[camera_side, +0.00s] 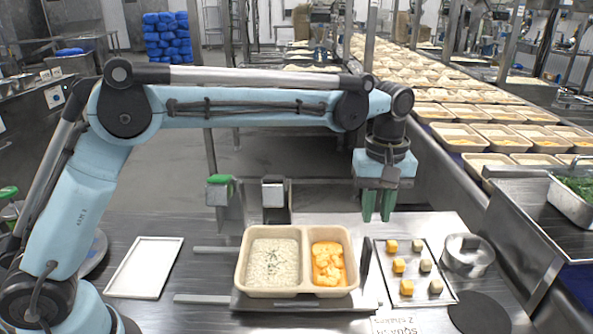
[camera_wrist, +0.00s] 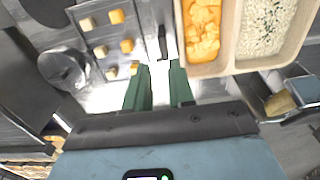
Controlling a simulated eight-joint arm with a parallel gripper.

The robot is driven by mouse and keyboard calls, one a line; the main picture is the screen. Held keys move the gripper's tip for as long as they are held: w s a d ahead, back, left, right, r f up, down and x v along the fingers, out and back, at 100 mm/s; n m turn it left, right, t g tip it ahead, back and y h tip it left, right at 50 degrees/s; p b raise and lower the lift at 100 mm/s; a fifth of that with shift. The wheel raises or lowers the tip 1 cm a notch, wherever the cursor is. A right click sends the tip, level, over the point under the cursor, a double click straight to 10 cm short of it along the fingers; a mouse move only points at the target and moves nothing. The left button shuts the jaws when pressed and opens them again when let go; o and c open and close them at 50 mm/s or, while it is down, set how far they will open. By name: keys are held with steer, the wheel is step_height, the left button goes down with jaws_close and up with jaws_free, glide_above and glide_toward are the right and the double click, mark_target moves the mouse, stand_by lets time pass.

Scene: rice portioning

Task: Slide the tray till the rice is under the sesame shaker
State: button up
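The two-compartment beige tray (camera_side: 300,291) sits on a metal sled (camera_side: 255,304), with rice (camera_side: 272,265) flecked with green on the left and orange food (camera_side: 328,265) on the right. The tray (camera_wrist: 229,45) and rice (camera_wrist: 266,25) also show in the wrist view. A dark upright handle (camera_side: 365,262) stands at the sled's right end. Two dispensers stand behind the tray, one green-topped (camera_side: 220,192), one dark and pale (camera_side: 274,192); I cannot tell which is the sesame shaker. My gripper (camera_side: 377,218) is empty, above and behind the handle, its green fingers apart (camera_wrist: 160,72).
Right of the handle lies a plate with yellow and pale cubes (camera_side: 406,272). Beyond it are a round metal pot (camera_side: 468,262) and a dark disc (camera_side: 478,312). A white board (camera_side: 145,268) lies at left. The bench between board and tray carries rails (camera_side: 203,299).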

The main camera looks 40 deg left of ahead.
steer(key=shift+r, duration=0.85)
steer(key=s+a+r+m+t, duration=0.4)
steer(key=s+a+m, duration=0.1)
steer(key=s+a, duration=0.5)
steer(key=s+a+f+m+t, duration=0.3)
steer(key=s+a+f, duration=0.3)
steer(key=s, duration=0.2)
steer(key=shift+s+a+m, duration=0.15)
steer(key=shift+a+m, duration=0.25)
steer(key=shift+m, duration=0.1)
